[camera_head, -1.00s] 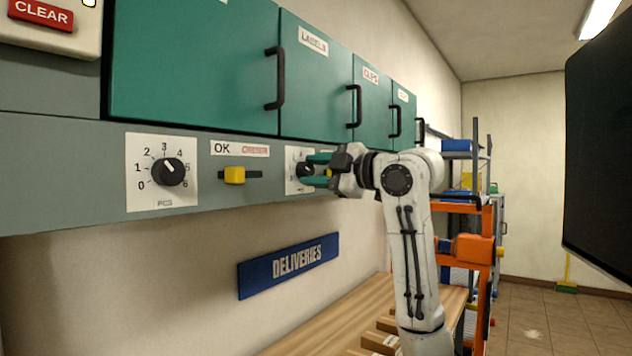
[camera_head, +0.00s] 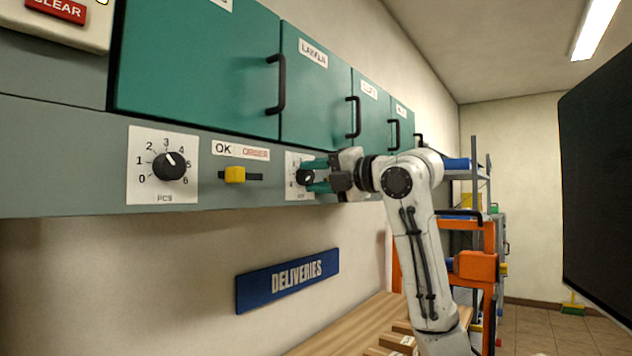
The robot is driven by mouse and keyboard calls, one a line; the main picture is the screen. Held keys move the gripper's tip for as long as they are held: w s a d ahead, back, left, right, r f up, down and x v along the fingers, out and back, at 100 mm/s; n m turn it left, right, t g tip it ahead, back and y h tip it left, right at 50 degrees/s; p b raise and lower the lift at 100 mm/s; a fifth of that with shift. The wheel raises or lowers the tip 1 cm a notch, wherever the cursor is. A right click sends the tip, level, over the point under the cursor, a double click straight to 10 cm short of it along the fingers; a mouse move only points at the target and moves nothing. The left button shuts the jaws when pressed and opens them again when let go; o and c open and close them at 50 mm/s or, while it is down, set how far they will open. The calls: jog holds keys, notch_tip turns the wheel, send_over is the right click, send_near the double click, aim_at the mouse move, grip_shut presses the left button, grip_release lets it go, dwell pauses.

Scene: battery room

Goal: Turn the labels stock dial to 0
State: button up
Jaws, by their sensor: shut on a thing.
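The labels stock dial (camera_head: 292,190) is on the grey panel below the green LABELS cupboard door (camera_head: 315,85). It has a white scale plate and a black knob (camera_head: 305,177). My gripper (camera_head: 314,175) reaches it from the right, its two green fingers shut on the knob, one above and one below. The fingers hide part of the plate and most of its numbers, so I cannot read where the knob points.
Left of it are a yellow OK/ORDER slider (camera_head: 235,175) and another dial marked 0 to 6 (camera_head: 170,166). A blue DELIVERIES sign (camera_head: 288,272) hangs below. Black door handles (camera_head: 276,84) stick out above. A wooden bench (camera_head: 345,323) stands lower down.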

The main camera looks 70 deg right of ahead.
jog(key=shift+f+n, duration=0.15)
jog(key=shift+n, duration=0.25)
jog(key=o, duration=1.1)
jog(key=shift+c, duration=0.2)
jog(key=shift+s, duration=0.1)
jog(key=b+v, duration=0.1)
jog(key=v, duration=0.9)
jog(key=shift+s+b, duration=0.3)
